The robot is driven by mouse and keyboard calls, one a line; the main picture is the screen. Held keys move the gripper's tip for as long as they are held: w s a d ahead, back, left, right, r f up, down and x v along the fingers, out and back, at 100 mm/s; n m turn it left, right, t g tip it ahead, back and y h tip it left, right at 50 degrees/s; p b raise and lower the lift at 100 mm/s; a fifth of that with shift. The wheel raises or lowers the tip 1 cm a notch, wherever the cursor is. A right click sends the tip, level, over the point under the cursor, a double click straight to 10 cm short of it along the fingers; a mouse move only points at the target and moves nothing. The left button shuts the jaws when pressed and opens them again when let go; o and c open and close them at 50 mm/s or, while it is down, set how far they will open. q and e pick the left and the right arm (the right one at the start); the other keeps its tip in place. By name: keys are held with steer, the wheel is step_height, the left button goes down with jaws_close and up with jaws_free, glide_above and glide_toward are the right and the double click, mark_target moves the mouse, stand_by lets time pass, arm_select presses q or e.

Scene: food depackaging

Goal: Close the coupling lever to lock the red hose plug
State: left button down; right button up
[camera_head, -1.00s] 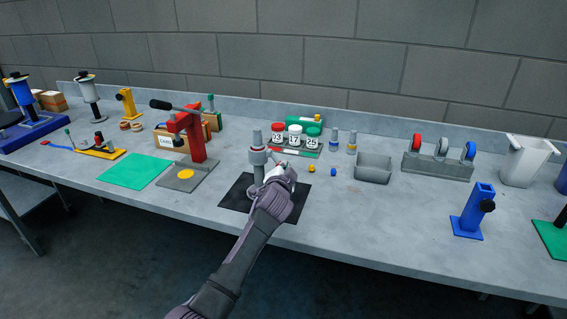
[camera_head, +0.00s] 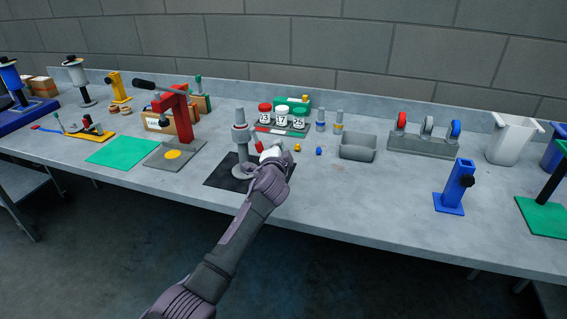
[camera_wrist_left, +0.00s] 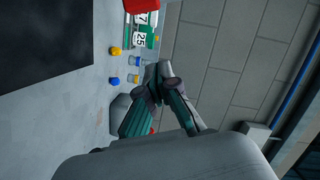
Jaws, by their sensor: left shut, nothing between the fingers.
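A grey coupling post (camera_head: 240,136) stands upright on a black mat (camera_head: 222,176) near the middle of the bench in the head view. A small tilted red piece (camera_head: 257,143) shows just right of the post; whether it is the lever or the hose plug I cannot tell. My left gripper (camera_head: 272,153) is shut and empty, right of the post and close to the red piece. Whether they touch is unclear. My wrist hides part of the mat. In the left wrist view the fingertips (camera_wrist_left: 160,75) are together, and the coupling is not visible there. My right gripper is out of view.
A red press (camera_head: 176,117) stands left of the mat. Lidded jars (camera_head: 282,117) and a grey bin (camera_head: 357,147) stand behind and to the right. Small yellow and blue caps (camera_head: 319,151) lie nearby.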

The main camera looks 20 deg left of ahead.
arm_select(q)
steer(key=f+b+v, duration=0.1)
steer(key=v, duration=0.8)
steer(key=shift+s+a+r, duration=0.2)
steer(key=shift+s+a, duration=0.05)
steer(key=shift+a, duration=0.1)
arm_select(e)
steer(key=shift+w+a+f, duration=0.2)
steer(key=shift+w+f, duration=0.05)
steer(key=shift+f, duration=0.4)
arm_select(q)
steer(key=shift+d, duration=0.1)
steer(key=shift+s, duration=0.1)
